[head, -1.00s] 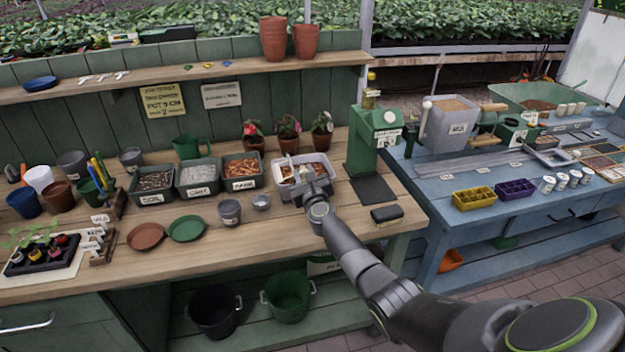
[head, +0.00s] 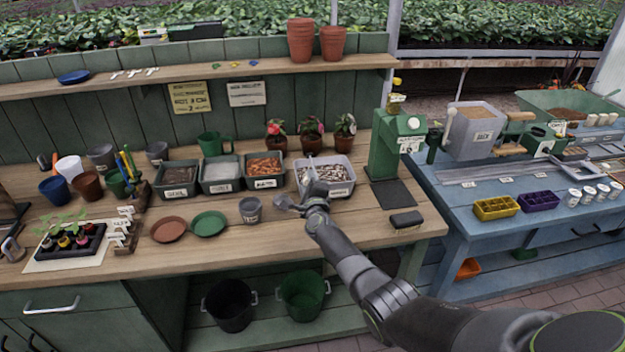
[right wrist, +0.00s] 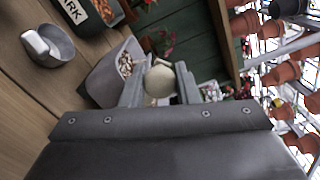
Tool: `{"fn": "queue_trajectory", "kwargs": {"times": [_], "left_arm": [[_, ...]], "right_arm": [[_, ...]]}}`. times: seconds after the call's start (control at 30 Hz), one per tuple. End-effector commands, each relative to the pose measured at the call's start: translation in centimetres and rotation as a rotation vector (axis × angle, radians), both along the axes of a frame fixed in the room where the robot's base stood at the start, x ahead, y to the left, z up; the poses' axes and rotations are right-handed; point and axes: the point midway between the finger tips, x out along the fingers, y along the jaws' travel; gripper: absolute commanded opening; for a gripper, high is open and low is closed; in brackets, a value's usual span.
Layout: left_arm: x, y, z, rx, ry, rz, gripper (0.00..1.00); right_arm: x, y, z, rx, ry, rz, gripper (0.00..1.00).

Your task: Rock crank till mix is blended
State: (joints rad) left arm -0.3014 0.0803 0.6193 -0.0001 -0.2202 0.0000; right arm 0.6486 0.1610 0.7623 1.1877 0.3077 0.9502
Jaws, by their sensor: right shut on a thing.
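A grey tub (head: 337,166) stands on the wooden bench, right of the bark bin. Its contents look like a mottled mix of pale and dark pieces; they also show in the right wrist view, where the tub (right wrist: 103,84) is behind my fingers. My right gripper (head: 316,190) is at the tub's front left edge. In the right wrist view, it (right wrist: 160,84) is shut on a round cream knob (right wrist: 159,82), apparently the crank's. My left gripper is not in view.
Filled bins, including bark (head: 265,184), line up left of the tub. A green machine (head: 395,150) and a dark brush (head: 406,220) stand to the right.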

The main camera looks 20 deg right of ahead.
Motion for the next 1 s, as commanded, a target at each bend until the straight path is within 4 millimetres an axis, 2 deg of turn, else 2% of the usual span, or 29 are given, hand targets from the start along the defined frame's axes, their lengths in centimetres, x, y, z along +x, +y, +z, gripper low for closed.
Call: {"fn": "queue_trajectory", "kwargs": {"times": [0.03, 0.4, 1.0], "left_arm": [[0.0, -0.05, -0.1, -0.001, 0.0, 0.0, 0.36], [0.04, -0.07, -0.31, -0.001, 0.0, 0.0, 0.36], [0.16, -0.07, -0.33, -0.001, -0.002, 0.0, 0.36]], "right_arm": [[-0.15, -0.03, -0.71, -0.035, 0.017, -0.003, 0.0], [0.08, 0.75, -1.44, -0.239, 0.064, -0.003, 0.0], [0.16, 0.88, -1.52, -0.295, 0.074, -0.004, 0.0]]}}
